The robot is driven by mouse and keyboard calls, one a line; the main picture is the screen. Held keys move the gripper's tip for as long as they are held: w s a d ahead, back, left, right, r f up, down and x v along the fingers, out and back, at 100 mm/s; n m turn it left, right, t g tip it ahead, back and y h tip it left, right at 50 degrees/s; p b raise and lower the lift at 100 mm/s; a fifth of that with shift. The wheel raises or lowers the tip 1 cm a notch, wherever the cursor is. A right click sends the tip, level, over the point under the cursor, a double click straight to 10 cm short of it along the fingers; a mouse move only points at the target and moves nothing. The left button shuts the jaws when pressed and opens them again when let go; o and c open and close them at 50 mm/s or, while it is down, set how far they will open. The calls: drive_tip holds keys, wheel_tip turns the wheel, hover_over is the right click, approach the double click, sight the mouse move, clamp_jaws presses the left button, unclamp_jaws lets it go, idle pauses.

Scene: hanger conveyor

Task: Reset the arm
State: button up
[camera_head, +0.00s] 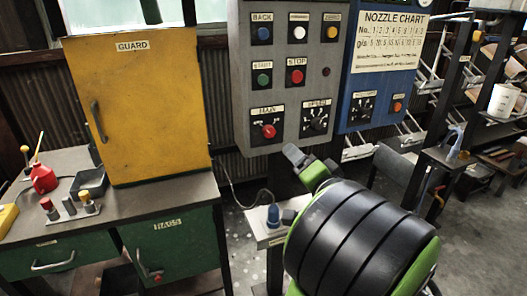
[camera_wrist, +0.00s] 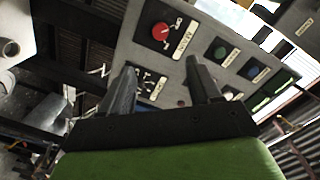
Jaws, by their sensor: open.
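My gripper (camera_wrist: 158,82) shows in the wrist view with its two dark fingers apart and nothing between them. The fingers point at the grey control panel (camera_wrist: 205,25), near the red MAIN knob (camera_wrist: 161,31) and the SPEED knob (camera_wrist: 147,80). In the head view my arm, green with a black ribbed cover, rises in front of the lower part of the grey panel (camera_head: 284,140). The gripper's fingertips are hard to make out there. I cannot tell whether they touch the panel.
A yellow GUARD cabinet (camera_head: 140,110) stands at left on a bench (camera_head: 140,205) with a red oil can (camera_head: 43,178). A blue nozzle chart panel (camera_head: 385,60) adjoins the grey panel. Racks with hangers (camera_head: 430,80) and a white bucket (camera_head: 503,100) stand at right. Grey floor is clear at lower right.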

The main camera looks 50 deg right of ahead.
drive_tip(key=w+a+f+n+g+y, duration=0.1)
drive_tip(key=w+a+f+n+y, duration=0.15)
drive_tip(key=a, duration=0.45)
drive_tip(key=w+a+f+n+g+y, duration=0.1)
drive_tip(key=w+a+f+n+y, duration=0.2)
drive_tip(key=a, duration=0.4)
drive_tip(key=w+a+f+n+g+y, duration=0.1)
drive_tip(key=w+a+n+y, duration=0.25)
drive_tip(key=a+n, duration=0.2)
drive_tip(key=s+a+f+n+g, duration=0.4)
drive_tip(key=s+a+n+g, duration=0.2)
drive_tip(key=s+a, duration=0.7)
wheel_tip(320, 180, up, 18)
drive_tip(key=p, duration=1.7)
drive_tip(key=shift+w+d+f+p, duration=0.15)
drive_tip(key=shift+d+f+p, duration=0.05)
drive_tip(key=shift+p, duration=0.2)
